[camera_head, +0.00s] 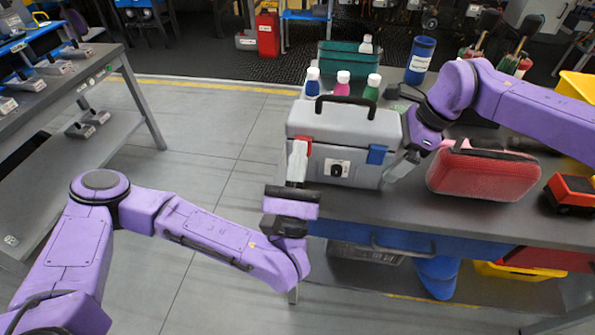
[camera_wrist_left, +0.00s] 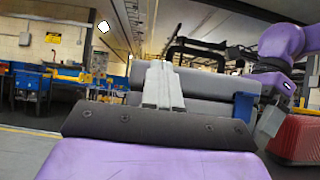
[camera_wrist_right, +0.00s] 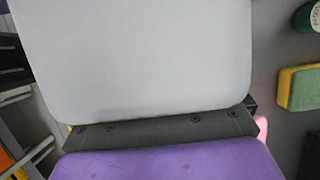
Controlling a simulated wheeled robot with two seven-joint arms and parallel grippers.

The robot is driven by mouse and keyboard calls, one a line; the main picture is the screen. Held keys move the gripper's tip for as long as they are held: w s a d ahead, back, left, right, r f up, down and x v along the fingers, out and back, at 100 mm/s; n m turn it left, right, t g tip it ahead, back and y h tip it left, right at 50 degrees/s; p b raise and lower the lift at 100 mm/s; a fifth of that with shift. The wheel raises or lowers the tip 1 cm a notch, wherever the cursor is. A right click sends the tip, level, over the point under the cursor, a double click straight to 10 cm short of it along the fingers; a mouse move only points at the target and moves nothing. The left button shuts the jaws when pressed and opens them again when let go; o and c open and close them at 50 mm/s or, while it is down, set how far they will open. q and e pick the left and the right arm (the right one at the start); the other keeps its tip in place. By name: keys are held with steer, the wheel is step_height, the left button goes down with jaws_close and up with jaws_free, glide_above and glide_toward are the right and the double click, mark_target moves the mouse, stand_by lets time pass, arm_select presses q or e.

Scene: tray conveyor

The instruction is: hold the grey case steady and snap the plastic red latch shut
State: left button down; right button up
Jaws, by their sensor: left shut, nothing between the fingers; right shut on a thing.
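The grey case (camera_head: 345,130) stands upright on the workbench with its black handle raised. The plastic red latch (camera_head: 304,147) is at the left of its front, and a blue latch (camera_head: 377,154) is at the right. My left gripper (camera_head: 298,150) is shut and empty, its tips up at the red latch; whether they touch cannot be told. In the left wrist view the closed fingers (camera_wrist_left: 160,85) cover the red latch. My right gripper (camera_head: 396,172) is shut on the grey case at its right side. In the right wrist view the case's grey surface (camera_wrist_right: 135,60) hides the fingertips.
A red case (camera_head: 482,170) lies close right of my right gripper. Several small bottles (camera_head: 342,84), a green bin (camera_head: 350,60) and a blue cup (camera_head: 420,60) stand behind the grey case. A red-black device (camera_head: 570,190) sits far right. The floor left of the bench is clear.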

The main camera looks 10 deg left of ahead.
arm_select(q)
steer(key=shift+w+r, duration=0.25)
steer(key=shift+r, duration=0.05)
steer(key=shift+w+r, duration=0.1)
steer(key=shift+w, duration=0.05)
stand_by(0.5)
steer(key=v, duration=1.2)
arm_select(e)
steer(key=o, duration=1.3)
steer(key=shift+r, duration=0.15)
